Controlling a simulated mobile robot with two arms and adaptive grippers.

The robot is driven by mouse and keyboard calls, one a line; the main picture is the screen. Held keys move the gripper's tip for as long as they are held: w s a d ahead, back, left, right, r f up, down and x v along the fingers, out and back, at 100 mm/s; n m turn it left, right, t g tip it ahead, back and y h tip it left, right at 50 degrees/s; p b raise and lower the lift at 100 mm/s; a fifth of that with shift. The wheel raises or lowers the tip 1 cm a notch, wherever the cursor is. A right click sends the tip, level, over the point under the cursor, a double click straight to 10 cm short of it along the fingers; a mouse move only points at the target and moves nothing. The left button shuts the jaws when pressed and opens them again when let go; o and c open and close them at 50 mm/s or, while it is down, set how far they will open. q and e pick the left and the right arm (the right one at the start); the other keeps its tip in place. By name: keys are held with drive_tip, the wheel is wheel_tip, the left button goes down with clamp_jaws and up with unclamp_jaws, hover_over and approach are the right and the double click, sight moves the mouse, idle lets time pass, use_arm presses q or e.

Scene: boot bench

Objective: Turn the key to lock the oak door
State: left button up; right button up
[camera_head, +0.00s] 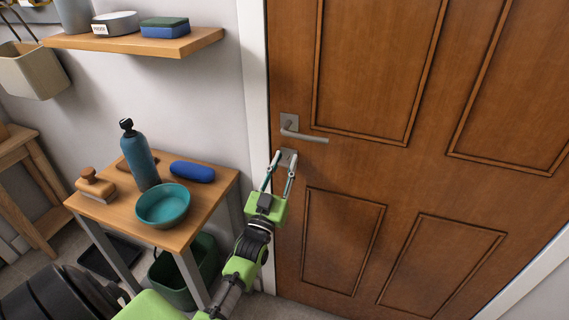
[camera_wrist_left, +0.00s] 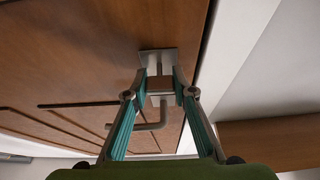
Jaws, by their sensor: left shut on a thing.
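The oak door (camera_head: 365,165) is brown with raised panels and stands closed on the right in the head view. A metal lever handle (camera_head: 306,134) is on its left side, and it also shows in the wrist view (camera_wrist_left: 150,126). Below the lever is a small metal lock plate (camera_head: 289,155), seen too in the wrist view (camera_wrist_left: 158,57). My left gripper (camera_head: 282,157) reaches up to this plate. Its fingertips (camera_wrist_left: 160,80) are shut on the key at the plate; the key is mostly hidden between them. My right gripper is not in view.
Left of the door stands a small wooden table (camera_head: 112,212) with a blue bottle (camera_head: 138,158), a teal bowl (camera_head: 163,206), a blue case (camera_head: 192,171) and a brush (camera_head: 94,186). A green bin (camera_head: 172,281) is underneath. A wall shelf (camera_head: 190,42) hangs above.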

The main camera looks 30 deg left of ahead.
use_arm(q)
drive_tip(key=o, duration=1.1)
drive_tip(key=v, duration=1.2)
drive_tip(key=shift+f, duration=0.1)
